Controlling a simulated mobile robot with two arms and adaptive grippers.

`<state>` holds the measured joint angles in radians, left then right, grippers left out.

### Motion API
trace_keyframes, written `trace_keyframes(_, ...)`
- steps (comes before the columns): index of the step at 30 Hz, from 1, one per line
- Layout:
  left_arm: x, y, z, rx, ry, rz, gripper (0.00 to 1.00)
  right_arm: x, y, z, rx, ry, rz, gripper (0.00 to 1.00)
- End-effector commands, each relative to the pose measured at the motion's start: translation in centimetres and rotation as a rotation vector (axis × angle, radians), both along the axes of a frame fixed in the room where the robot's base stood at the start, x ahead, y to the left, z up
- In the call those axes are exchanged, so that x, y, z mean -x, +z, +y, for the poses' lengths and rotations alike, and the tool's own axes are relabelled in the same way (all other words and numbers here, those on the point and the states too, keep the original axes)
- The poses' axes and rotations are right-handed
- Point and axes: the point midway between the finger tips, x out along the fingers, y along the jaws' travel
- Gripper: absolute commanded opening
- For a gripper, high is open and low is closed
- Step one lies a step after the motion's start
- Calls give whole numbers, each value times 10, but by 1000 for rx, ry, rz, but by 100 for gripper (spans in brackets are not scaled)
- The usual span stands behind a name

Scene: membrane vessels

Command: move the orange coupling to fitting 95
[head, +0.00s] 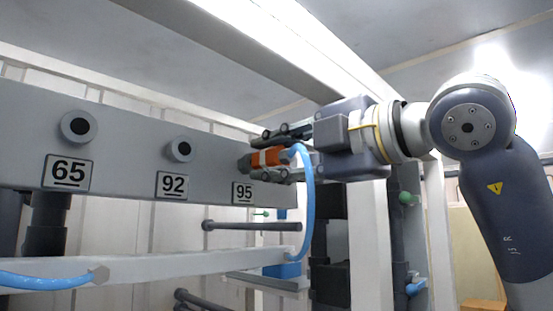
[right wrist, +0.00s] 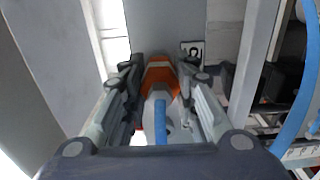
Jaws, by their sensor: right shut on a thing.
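The orange coupling (head: 270,158), with a pale band, lies between the fingers of my right gripper (head: 266,157), which is shut on it. It also shows in the right wrist view (right wrist: 160,76), pointing at the grey panel. A blue hose (head: 308,195) runs from its rear end and hangs down. Fitting 95 (head: 244,163) is a dark stub above the label "95" (head: 243,192). The coupling's front end is in line with this fitting and appears to meet it; I cannot tell how far it is seated. My left gripper is not in view.
Fittings 65 (head: 78,127) and 92 (head: 180,150) sit bare to the left on the same grey panel (head: 125,130). A white rail (head: 190,265) runs below, with dark horizontal rods (head: 255,226) nearby. A white post (head: 367,245) stands below my right gripper.

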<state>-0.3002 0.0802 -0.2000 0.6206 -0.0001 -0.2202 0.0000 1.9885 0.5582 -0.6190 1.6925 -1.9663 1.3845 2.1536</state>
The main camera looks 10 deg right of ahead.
Motion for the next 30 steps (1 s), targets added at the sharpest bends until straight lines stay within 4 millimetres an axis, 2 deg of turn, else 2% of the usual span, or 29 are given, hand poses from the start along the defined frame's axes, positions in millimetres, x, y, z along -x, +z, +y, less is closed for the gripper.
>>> trace_keyframes(20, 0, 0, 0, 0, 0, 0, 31, -10, 0, 6, -1, 0, 1, 0)
trace_keyframes(21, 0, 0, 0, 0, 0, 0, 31, -10, 0, 6, -1, 0, 1, 36)
trace_keyframes(23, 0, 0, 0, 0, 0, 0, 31, -10, 0, 6, -1, 0, 1, 49)
trace_keyframes(30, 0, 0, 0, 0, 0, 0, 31, -10, 0, 6, -1, 0, 1, 50)
